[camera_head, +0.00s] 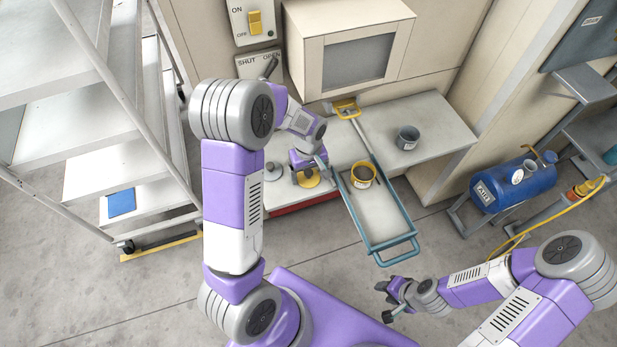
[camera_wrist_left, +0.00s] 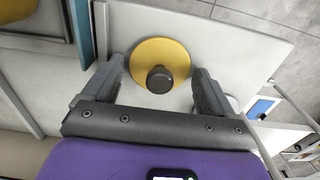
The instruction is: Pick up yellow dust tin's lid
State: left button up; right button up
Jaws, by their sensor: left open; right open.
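The yellow lid (camera_head: 309,179) with its dark round knob lies on the pale bench, partly hidden by my left gripper in the head view. In the left wrist view the lid (camera_wrist_left: 172,52) shows whole, its knob facing the camera. My left gripper (camera_wrist_left: 157,88) is open, with a finger on each side of the knob and apart from it. It also shows above the lid in the head view (camera_head: 308,165). My right gripper (camera_head: 390,301) is open and empty over the floor.
The blue-framed tray (camera_head: 393,243) lies just right of the lid and juts past the bench edge. A grey lid (camera_head: 272,172) lies left of my left gripper. A grey tin (camera_head: 407,138) stands on the bench (camera_head: 444,133) at right. A blue air tank (camera_head: 515,184) stands at far right.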

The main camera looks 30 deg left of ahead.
pick_arm(q)
jog(key=shift+r, duration=0.1)
jog(key=c, duration=0.8)
